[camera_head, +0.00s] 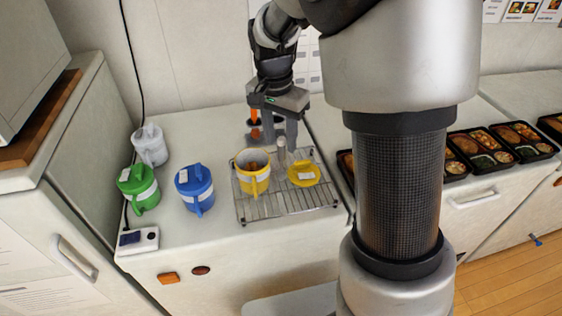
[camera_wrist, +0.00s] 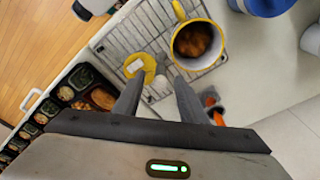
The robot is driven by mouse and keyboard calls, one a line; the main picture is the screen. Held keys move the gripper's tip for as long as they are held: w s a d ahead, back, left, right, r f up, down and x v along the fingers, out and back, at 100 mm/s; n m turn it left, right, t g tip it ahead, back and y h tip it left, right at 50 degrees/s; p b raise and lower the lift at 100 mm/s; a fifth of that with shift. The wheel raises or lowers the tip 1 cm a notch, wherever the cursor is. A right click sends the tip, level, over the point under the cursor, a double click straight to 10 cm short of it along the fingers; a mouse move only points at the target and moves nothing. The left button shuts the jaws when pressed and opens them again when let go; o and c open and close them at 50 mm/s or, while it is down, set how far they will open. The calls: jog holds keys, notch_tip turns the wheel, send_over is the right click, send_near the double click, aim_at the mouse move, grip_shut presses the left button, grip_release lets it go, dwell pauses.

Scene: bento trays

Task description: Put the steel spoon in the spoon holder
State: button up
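My gripper (camera_head: 275,135) points down over the back of the wire rack (camera_head: 290,206), behind the yellow mug. Its fingers are apart in the wrist view (camera_wrist: 157,85). A small pale grey piece (camera_head: 281,153) shows below and between the fingers; it also shows in the wrist view (camera_wrist: 157,90). I cannot tell whether it is part of the steel spoon. A grey holder-like piece with an orange-handled item (camera_head: 254,117) stands beside the left finger; orange parts also show in the wrist view (camera_wrist: 211,99). I cannot clearly make out the steel spoon.
A yellow mug (camera_head: 253,184) with orange-brown food stands on the rack, beside a yellow lid (camera_head: 304,173). Blue (camera_head: 195,190), green (camera_head: 138,188) and white (camera_head: 150,146) lidded mugs stand to the left. Filled bento trays (camera_head: 500,148) lie to the right.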

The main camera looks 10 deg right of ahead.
aim_at(283, 150)
jog(key=f, duration=0.5)
jog(key=shift+w+d, duration=0.3)
jog(key=shift+w, duration=0.05)
jog(key=shift+c, duration=0.3)
grip_shut()
